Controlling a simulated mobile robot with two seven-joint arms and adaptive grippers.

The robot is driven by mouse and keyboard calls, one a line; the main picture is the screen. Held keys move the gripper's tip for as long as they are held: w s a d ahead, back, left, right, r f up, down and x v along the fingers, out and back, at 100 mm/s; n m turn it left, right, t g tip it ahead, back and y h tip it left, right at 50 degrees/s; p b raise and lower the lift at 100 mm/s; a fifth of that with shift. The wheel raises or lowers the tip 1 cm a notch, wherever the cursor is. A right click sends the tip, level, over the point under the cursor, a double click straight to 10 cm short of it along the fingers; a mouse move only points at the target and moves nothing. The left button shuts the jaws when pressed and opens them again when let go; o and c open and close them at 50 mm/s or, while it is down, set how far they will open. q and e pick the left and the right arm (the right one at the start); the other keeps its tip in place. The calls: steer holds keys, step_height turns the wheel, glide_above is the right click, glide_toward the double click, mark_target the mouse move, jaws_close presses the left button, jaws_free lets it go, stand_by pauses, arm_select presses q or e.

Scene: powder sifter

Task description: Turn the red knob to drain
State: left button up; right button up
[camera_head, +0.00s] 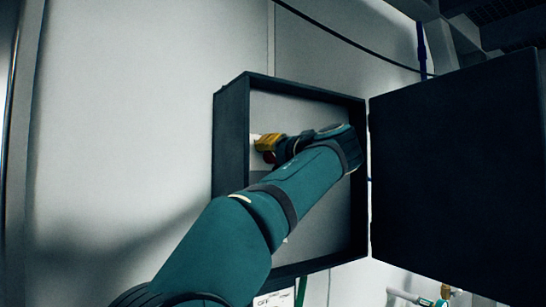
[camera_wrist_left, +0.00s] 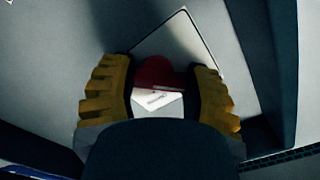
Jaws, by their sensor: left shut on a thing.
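The red knob (camera_wrist_left: 160,73) shows in the left wrist view, between the two yellow fingers of my left gripper (camera_wrist_left: 157,85). A pale plate with a dark mark sits beside it, partly covered. In the head view, my left gripper (camera_head: 268,142) reaches into an open dark box. The gripper is shut on the red knob. Most of the knob is hidden by the fingers and my arm.
The dark wall box (camera_head: 231,150) has its door (camera_head: 455,170) swung open to the right. The box's side walls stand close around my left arm. A pale wall (camera_head: 140,120) is to the left.

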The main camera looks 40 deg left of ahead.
arm_select(q)
steer(key=m, duration=0.4)
steer(key=shift+r, duration=0.15)
arm_select(e)
steer(key=shift+r, duration=0.2)
arm_select(q)
steer(key=m, duration=0.4)
steer(key=shift+p, duration=0.35)
arm_select(e)
steer(key=shift+r, duration=0.15)
arm_select(q)
steer(key=m, duration=0.5)
steer(key=shift+w, duration=0.1)
steer(key=m, duration=0.4)
steer(key=shift+r, duration=0.1)
steer(key=shift+m, duration=0.4)
steer(key=o, duration=1.2)
steer(key=shift+w, duration=0.1)
steer(key=shift+d, duration=0.1)
